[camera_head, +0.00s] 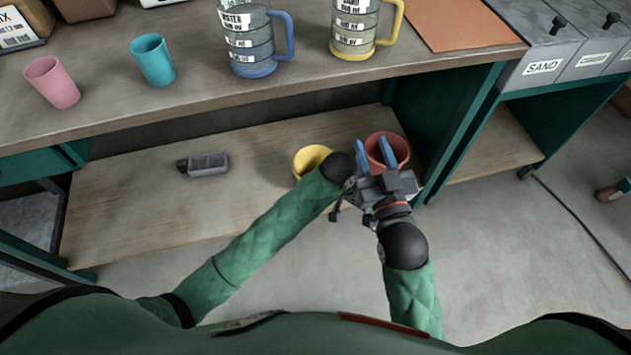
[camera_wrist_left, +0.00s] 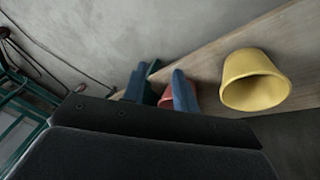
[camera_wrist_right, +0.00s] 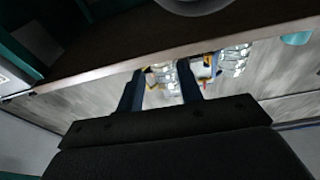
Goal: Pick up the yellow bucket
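The yellow bucket (camera_head: 306,160) stands on the low wooden shelf; my left wrist partly covers its right side. It also shows in the left wrist view (camera_wrist_left: 250,75), right of my left gripper (camera_wrist_left: 160,78) and apart from it. The left fingers are spread with nothing held; in the head view they are hard to make out behind the wrists. My right gripper (camera_head: 375,153) has its two blue fingers apart and empty, in front of the red bucket (camera_head: 396,148). The right fingers also show spread in the right wrist view (camera_wrist_right: 161,75).
The workbench top (camera_head: 200,95) overhangs the shelf (camera_head: 140,205). On it stand a pink cup (camera_head: 52,82), a teal cup (camera_head: 152,60), a blue-based jug (camera_head: 250,45) and a yellow-handled jug (camera_head: 355,30). A grey block (camera_head: 207,164) lies on the shelf's left.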

